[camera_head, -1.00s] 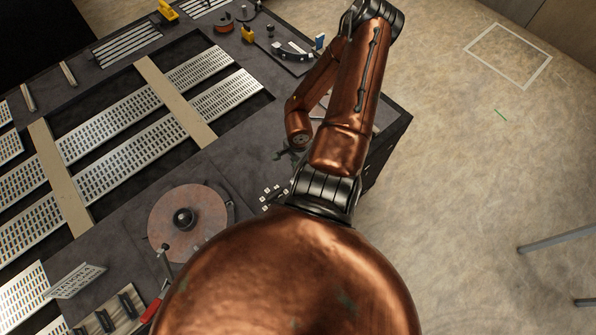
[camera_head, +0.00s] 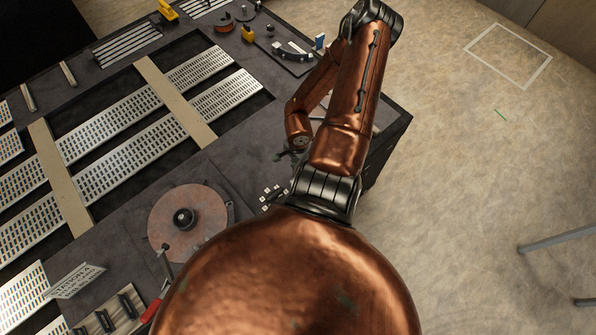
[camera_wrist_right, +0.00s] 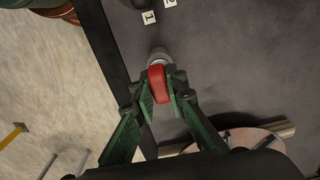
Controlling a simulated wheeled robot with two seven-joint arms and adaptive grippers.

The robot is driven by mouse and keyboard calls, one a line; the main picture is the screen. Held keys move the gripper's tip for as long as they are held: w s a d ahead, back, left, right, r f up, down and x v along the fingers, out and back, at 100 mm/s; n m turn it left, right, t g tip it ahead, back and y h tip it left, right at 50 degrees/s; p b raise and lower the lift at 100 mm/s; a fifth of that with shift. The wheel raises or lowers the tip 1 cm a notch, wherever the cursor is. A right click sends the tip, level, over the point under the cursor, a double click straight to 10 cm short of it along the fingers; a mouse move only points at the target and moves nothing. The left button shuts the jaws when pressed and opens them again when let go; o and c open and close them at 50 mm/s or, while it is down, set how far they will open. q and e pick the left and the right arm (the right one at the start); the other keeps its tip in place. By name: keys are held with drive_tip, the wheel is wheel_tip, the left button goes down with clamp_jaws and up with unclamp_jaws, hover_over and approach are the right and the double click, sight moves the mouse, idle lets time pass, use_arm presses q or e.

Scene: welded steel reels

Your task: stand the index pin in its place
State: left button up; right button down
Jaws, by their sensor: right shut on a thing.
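The index pin appears to be the piece with a red grip (camera_wrist_right: 157,84) and a grey round end (camera_wrist_right: 159,56) in the right wrist view. My right gripper (camera_wrist_right: 160,92) is shut on the red part, its green fingers on either side. The pin's grey end points away from the gripper, over the dark bench top; I cannot tell whether it touches anything. In the head view my right gripper (camera_head: 288,153) is small and partly hidden by my arm, near the bench's right side. The pin cannot be made out there. My left gripper is not in view.
A copper-coloured disc (camera_head: 160,222) with a black hub lies left of my arm. Slotted metal strips (camera_head: 110,178) fill the left. A dark tray (camera_head: 290,60) stands at the back.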

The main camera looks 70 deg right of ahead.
drive_tip(key=shift+f, duration=0.3)
drive_tip(key=c, duration=1.8)
unclamp_jaws()
drive_tip(key=shift+c, duration=0.2)
drive_tip(key=shift+o, duration=0.5)
drive_tip(key=shift+o, duration=1.4)
drive_tip(key=shift+o, duration=0.7)
drive_tip(key=shift+o, duration=1.4)
drive_tip(key=o, duration=0.4)
